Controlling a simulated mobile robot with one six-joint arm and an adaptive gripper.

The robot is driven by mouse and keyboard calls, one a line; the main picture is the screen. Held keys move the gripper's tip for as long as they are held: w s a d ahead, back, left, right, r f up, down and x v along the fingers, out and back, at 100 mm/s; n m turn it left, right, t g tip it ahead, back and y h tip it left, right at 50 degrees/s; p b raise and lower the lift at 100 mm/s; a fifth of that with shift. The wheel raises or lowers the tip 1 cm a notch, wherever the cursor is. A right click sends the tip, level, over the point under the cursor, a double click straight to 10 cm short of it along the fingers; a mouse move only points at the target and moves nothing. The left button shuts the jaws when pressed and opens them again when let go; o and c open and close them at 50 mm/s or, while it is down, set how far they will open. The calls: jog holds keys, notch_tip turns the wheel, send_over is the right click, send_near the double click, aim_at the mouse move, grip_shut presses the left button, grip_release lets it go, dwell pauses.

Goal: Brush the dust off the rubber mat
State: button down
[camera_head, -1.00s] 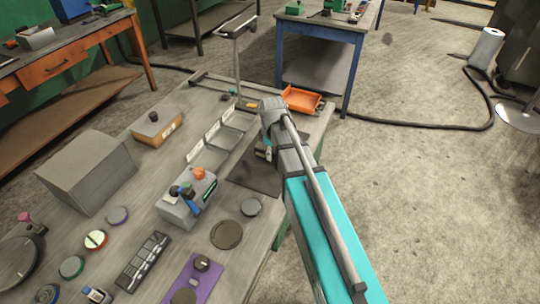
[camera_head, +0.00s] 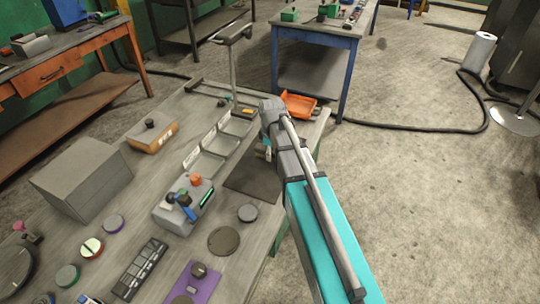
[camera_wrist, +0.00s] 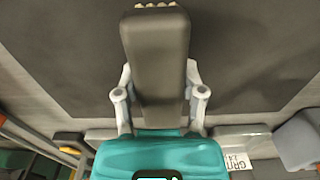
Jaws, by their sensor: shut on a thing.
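The dark rubber mat (camera_head: 252,180) lies on the workbench, partly hidden by my arm. It fills much of the wrist view (camera_wrist: 255,60). My gripper (camera_wrist: 160,95) is shut on a brush (camera_wrist: 155,50) with a dark grey handle, its fingers on both sides. Pale bristle tips show at the far end of the brush, over the mat. I cannot tell whether they touch it. In the head view my gripper (camera_head: 266,153) is at the mat's far right part, mostly hidden by my wrist. No dust can be made out.
Grey trays with white labels (camera_head: 210,155) stand beyond the mat. A grey device with coloured knobs (camera_head: 180,208) stands left of it. A dark disc (camera_head: 247,212) lies near its front edge. An orange bin (camera_head: 298,105) and a post (camera_head: 233,70) stand at the back.

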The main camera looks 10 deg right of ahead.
jog(key=shift+w+d, duration=0.5)
jog(key=shift+w, duration=0.15)
jog(key=shift+w+d, duration=0.45)
jog(key=shift+w, duration=0.3)
jog(key=shift+w+d, duration=0.45)
jog(key=shift+w, duration=0.3)
jog(key=shift+r, duration=0.1)
notch_tip(320, 180, up, 6)
jog(key=p, duration=0.6)
jog(key=shift+s, duration=0.1)
notch_tip(320, 180, up, 3)
jog(key=p, duration=0.3)
